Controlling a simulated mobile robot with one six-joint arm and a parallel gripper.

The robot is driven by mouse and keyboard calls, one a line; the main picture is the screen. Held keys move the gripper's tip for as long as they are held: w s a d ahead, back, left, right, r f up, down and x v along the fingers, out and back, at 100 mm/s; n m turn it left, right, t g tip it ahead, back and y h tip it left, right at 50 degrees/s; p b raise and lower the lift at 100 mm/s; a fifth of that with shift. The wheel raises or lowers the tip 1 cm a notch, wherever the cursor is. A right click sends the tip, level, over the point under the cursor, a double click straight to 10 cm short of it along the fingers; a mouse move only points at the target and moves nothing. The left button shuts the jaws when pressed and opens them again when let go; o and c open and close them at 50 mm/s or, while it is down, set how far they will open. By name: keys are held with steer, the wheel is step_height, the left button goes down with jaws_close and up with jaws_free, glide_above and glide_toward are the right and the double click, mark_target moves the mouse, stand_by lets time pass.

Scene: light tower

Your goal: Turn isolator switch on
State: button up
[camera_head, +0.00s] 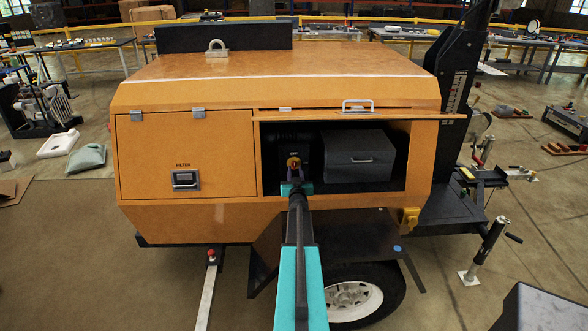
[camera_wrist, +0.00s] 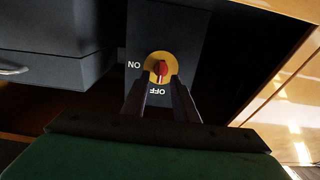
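The isolator switch, a red knob on a round yellow plate, is on a dark box in the open right compartment of the orange light tower. It shows in the head view (camera_head: 293,163) and the wrist view (camera_wrist: 161,67). The wrist view is upside down: "ON" reads at the left, "OFF" below the knob. The knob's pale mark appears to point towards OFF. My gripper (camera_wrist: 160,79) is open, its two dark fingers apart with the tips at the knob's two sides. I cannot tell if they touch it. In the head view my gripper (camera_head: 295,177) partly covers the switch.
A dark grey box with a handle (camera_head: 358,157) sits right of the switch in the compartment. The raised orange door (camera_head: 357,112) is above the opening. A closed "FILTER" door (camera_head: 185,150) is to the left. A wheel (camera_head: 352,298) is below.

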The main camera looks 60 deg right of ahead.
mark_target(294, 165)
steer(key=shift+p+x, duration=0.4)
steer(key=shift+x, duration=0.8)
jaws_close()
steer(key=shift+a, duration=0.35)
steer(key=shift+d, duration=0.25)
